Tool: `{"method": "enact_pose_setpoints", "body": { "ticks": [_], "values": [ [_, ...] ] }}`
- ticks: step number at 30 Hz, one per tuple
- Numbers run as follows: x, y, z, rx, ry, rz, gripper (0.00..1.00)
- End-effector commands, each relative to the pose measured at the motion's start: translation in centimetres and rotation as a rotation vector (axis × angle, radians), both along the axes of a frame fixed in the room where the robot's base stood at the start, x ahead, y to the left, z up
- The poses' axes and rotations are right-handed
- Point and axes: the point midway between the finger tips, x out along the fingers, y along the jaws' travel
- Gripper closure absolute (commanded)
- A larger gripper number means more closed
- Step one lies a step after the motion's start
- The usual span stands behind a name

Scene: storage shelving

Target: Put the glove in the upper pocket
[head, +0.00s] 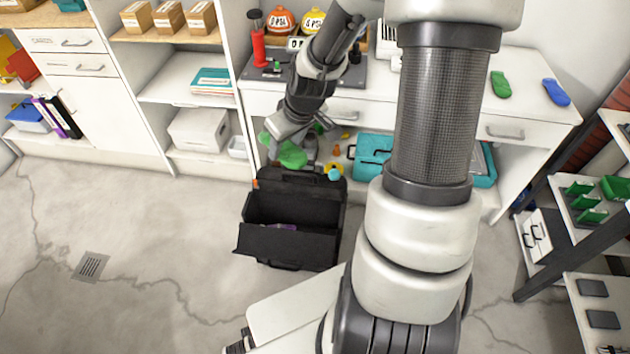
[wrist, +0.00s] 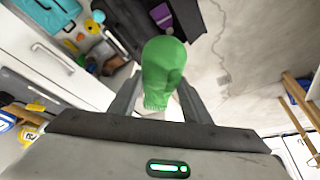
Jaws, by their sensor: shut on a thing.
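A green glove (head: 290,155) is held in my gripper (head: 285,143), above the back edge of an open black case (head: 292,252) on the floor. In the wrist view the glove (wrist: 163,70) stands out between the two fingers of my gripper (wrist: 155,100), its cuff end toward the palm. The black case (wrist: 122,22) shows in part at the top of the wrist view, with a purple item (wrist: 162,15) in it. The case has a large front compartment and a narrower upper part at the back (head: 300,180). The glove is apart from the case's front compartment.
A white workbench (head: 515,120) stands behind, with another green glove-like item (head: 500,85) and a blue one (head: 556,92) on top. A teal toolbox (head: 372,155) and small items sit on the low shelf behind the case. The floor left of the case is clear.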

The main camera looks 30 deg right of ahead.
Motion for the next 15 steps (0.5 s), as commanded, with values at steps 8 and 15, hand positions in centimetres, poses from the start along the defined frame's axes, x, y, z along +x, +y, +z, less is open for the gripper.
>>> {"method": "enact_pose_setpoints", "body": {
  "ticks": [8, 15],
  "values": [
    [-0.3, -4.3, -9.9, 0.012, 0.003, 0.298, 0.79],
    [-0.5, -6.5, -18.5, 0.008, -0.002, 0.552, 0.79]
  ]
}}
